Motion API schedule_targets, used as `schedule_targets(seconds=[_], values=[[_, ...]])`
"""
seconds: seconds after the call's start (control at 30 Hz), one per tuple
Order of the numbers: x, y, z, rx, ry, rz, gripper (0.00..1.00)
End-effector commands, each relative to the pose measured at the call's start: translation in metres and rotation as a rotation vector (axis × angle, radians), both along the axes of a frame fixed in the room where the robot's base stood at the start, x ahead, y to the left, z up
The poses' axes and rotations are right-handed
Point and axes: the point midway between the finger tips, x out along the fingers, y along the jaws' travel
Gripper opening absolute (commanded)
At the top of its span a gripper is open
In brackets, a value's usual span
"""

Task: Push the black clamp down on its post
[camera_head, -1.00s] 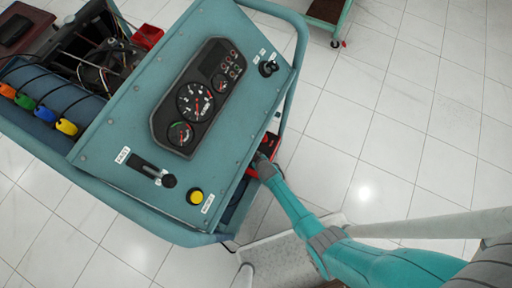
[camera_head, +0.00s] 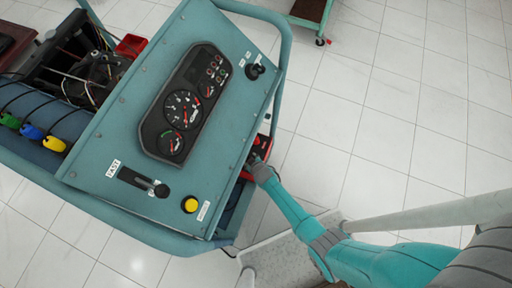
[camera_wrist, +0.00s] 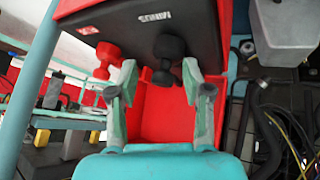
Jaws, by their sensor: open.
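The black clamp (camera_wrist: 170,52) shows in the wrist view, against the dark face of a battery box (camera_wrist: 145,22) that reads "MINUS" upside down. My gripper (camera_wrist: 160,72) is open, with one finger on either side of the clamp's lower end. I cannot tell whether either finger touches it. The post is hidden. A red clamp (camera_wrist: 107,52) sits just left, close to the left finger. In the head view my gripper (camera_head: 260,168) reaches in beside the red battery area (camera_head: 262,147) under the panel's right edge, where the black clamp cannot be made out.
The teal control panel (camera_head: 215,130) with gauges overhangs close to my gripper. A teal frame tube (camera_head: 278,80) runs along its right side. Black and yellow wires (camera_wrist: 285,140) hang at the right of the wrist view. Tiled floor (camera_head: 400,110) is clear to the right.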

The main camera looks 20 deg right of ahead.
Motion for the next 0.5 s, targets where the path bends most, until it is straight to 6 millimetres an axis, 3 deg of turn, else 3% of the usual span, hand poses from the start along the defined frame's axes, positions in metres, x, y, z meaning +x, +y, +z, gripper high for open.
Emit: schedule_targets(seconds=[0.5], values=[[-0.046, -0.003, 0.056, 0.000, 0.001, 0.000, 0.49]])
